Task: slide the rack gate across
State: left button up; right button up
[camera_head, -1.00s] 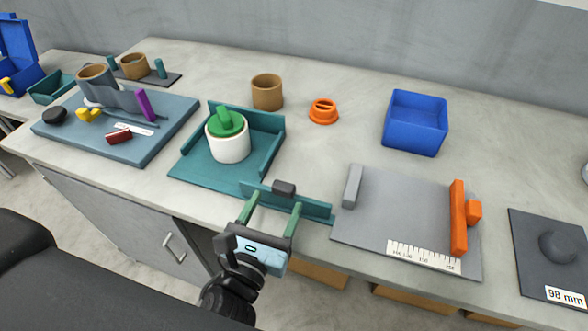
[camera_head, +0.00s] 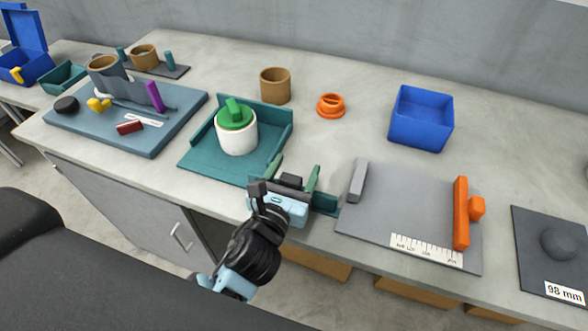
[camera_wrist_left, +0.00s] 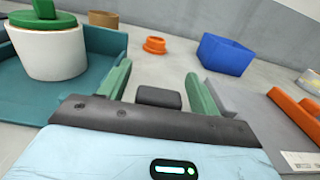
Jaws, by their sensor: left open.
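The teal rack (camera_head: 205,158) holds a white round container (camera_head: 238,140) with a green lid and handle (camera_head: 234,112). The rack gate (camera_head: 325,203) is a low teal bar at the rack's front right, partly hidden behind my gripper. Its dark knob (camera_head: 290,181) shows between my fingers, and the knob also shows in the left wrist view (camera_wrist_left: 158,98). My left gripper (camera_head: 295,172) is open, its green fingers on either side of the knob with gaps visible. I cannot tell whether they touch the gate. My right gripper is not in view.
Right of the gate lies a grey plate with a scale (camera_head: 400,205) and an orange slider (camera_head: 461,213). Behind stand a brown cup (camera_head: 275,86), an orange ring (camera_head: 331,105) and a blue bin (camera_head: 420,118). A blue-grey board (camera_head: 150,140) with parts lies left.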

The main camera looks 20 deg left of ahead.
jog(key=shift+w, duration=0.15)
pick_arm(q)
jog(key=c, duration=0.4)
grip_shut()
jog(key=shift+a+r, duration=0.1)
jog(key=shift+a, duration=0.3)
jog(key=a+p, duration=0.2)
jog(key=a, duration=0.4)
jog(key=shift+w+a+r+p, duration=0.1)
jog(key=shift+a+r+p, duration=0.05)
jog(key=shift+a+p, duration=0.15)
jog(key=a, duration=0.7)
jog(key=a+p, duration=0.1)
jog(key=a, duration=0.3)
jog(key=shift+w+f, duration=0.2)
jog(key=shift+f, duration=0.05)
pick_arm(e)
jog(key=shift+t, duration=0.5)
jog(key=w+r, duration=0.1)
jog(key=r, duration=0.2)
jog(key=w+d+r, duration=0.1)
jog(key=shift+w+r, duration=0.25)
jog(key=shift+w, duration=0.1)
